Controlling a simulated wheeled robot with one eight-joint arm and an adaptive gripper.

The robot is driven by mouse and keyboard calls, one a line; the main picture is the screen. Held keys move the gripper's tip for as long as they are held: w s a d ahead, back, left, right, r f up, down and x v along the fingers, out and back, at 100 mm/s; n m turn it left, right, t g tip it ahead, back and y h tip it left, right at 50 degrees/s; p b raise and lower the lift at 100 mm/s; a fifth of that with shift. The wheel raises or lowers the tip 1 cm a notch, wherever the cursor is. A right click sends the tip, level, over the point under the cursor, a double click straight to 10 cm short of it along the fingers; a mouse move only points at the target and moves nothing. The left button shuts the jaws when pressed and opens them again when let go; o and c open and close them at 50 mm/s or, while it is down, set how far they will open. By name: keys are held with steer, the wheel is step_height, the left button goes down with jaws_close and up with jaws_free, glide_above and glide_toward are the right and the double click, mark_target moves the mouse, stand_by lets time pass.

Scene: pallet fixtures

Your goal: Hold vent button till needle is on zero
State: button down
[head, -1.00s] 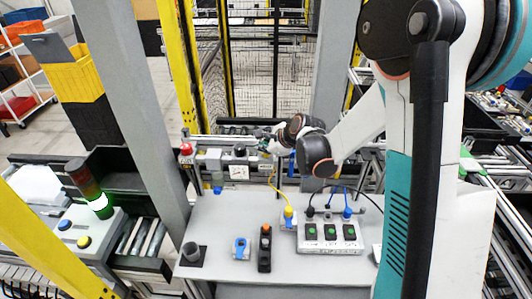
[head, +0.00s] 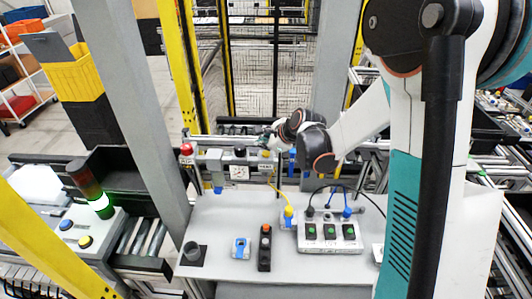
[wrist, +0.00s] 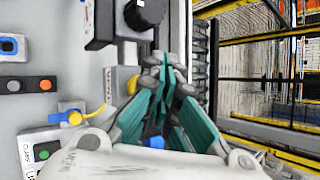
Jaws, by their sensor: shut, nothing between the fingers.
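The gauge (head: 239,172) is a small white dial on the rail fixture at the back of the table; its needle is too small to read. To its right is a small grey box with a label (head: 265,167), which also shows in the wrist view (wrist: 110,88). A bit of yellow, perhaps the vent button (wrist: 132,84), shows on this box right beside my fingers. My gripper (head: 264,143) is shut and empty, with its teal fingers (wrist: 165,85) close together at the box. I cannot tell whether the fingertips touch the button.
A black knob (wrist: 145,12) sits near the fingers. A red button (head: 187,149) is at the fixture's left end. A switch box (head: 329,235) with cables, a blue device (head: 241,248) and a black pendant (head: 265,248) stand on the table. A grey post (head: 130,110) rises at left.

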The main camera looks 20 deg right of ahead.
mark_target(264, 155)
steer(key=shift+r, duration=0.15)
steer(key=shift+r+p, duration=1.35)
steer(key=shift+r, duration=1.1)
steer(key=shift+f, duration=0.1)
steer(key=shift+s+f+b, duration=0.1)
steer(key=shift+s+b, duration=0.15)
steer(key=shift+b, duration=0.2)
steer(key=s+f+n+h+b, duration=0.1)
steer(key=s+f+n+b, duration=0.6)
steer(key=s+b, duration=0.3)
steer(key=s+f+n+h+b, duration=0.1)
steer(key=s+f+n+b, duration=0.6)
steer(key=s+b, duration=0.3)
steer(key=s+f+n+g+h+b, duration=0.1)
steer(key=s+f+n+b, duration=0.5)
steer(key=s+n+b, duration=0.2)
steer(key=s+b, duration=0.2)
steer(key=s, duration=0.2)
steer(key=shift+s+d+f+h+b, duration=0.3)
steer(key=shift+s+d+f+h, duration=0.1)
